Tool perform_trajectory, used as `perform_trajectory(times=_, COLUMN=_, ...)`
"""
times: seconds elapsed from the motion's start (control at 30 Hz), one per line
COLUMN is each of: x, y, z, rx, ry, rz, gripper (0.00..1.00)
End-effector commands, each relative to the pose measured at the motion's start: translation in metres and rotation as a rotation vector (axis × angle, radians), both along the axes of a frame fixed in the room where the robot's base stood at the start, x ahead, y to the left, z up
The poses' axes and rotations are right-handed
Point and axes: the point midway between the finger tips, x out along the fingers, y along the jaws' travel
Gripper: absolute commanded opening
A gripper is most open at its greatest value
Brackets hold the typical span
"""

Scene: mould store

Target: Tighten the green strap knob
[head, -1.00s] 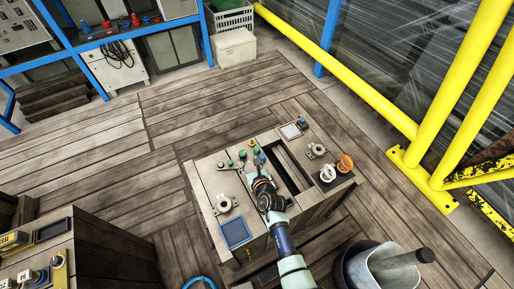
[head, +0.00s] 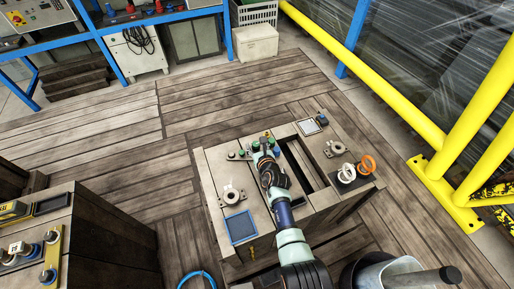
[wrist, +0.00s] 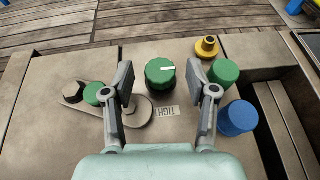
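A dark-based green knob (wrist: 160,73) with a white pointer line on its top stands upright on the grey bench top in the wrist view. A small label (wrist: 167,111) that seems to read TIGHT lies on the near side of it. My gripper (wrist: 161,82) is open, one finger to the left of the knob and one to the right, with clear gaps and nothing held. In the head view my gripper (head: 265,150) is over the knob group at the bench's far side and hides part of it. No strap can be made out.
Close to the right finger stand a plain green cylinder (wrist: 224,72), a blue cylinder (wrist: 238,118) and a yellow knob (wrist: 207,46). By the left finger are another green cap (wrist: 92,94) and a grey wrench-shaped piece (wrist: 72,92). A slot (head: 303,163) cuts the bench top.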

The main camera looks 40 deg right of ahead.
Motion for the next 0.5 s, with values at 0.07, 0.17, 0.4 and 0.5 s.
perform_trajectory(times=0.07, x=-0.0001, y=0.0000, z=0.0003, rx=0.000, ry=0.000, rz=0.000, gripper=0.46)
perform_trajectory(times=0.17, x=-0.0002, y=0.0000, z=0.0002, rx=0.000, ry=0.000, rz=0.000, gripper=0.29)
perform_trajectory(times=0.4, x=-0.0001, y=0.0000, z=0.0003, rx=0.001, ry=0.000, rz=0.000, gripper=0.00)
perform_trajectory(times=0.5, x=0.0005, y=0.0000, z=0.0012, rx=0.001, ry=-0.001, rz=-0.005, gripper=0.00)
